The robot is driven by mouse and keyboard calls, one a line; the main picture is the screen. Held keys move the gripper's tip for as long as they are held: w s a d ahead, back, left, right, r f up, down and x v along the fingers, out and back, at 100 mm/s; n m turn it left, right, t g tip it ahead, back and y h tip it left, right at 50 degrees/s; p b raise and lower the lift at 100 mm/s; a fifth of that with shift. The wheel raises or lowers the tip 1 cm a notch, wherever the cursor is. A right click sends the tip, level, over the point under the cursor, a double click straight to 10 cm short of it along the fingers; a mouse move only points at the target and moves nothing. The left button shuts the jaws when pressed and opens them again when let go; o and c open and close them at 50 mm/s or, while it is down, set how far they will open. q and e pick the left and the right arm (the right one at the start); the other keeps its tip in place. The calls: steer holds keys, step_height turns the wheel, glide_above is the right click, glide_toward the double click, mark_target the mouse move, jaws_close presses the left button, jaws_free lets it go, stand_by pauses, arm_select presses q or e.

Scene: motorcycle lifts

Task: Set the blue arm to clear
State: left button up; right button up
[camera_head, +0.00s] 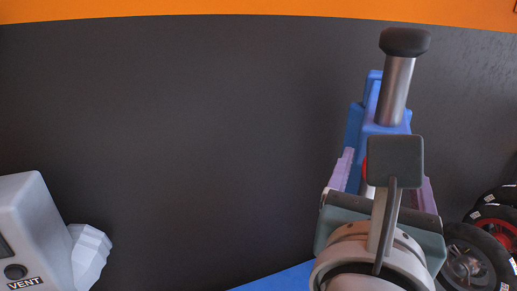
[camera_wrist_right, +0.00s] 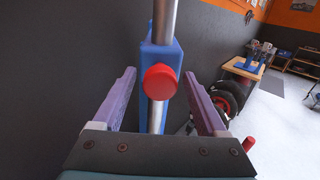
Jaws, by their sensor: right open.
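The blue arm (camera_head: 384,115) stands upright at right in the head view, with a steel post topped by a black cap (camera_head: 404,41). In the right wrist view the blue arm (camera_wrist_right: 175,55) is a blue block around a steel rod, with a round red knob (camera_wrist_right: 160,82) on its front. My right gripper (camera_head: 384,172) is open, its purple fingers on either side of the blue arm. The right wrist view shows the fingers (camera_wrist_right: 160,88) apart, flanking the knob without visible contact. In the head view my wrist hides most of the knob. My left gripper is not in view.
A dark wall (camera_head: 180,120) with an orange band fills the background. A pale box marked VENT (camera_head: 30,235) stands at lower left. Several wheels (camera_head: 480,250) lie at lower right. The right wrist view shows a workbench (camera_wrist_right: 243,70) and open floor at right.

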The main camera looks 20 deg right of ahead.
jaws_close()
stand_by(0.6)
stand_by(0.8)
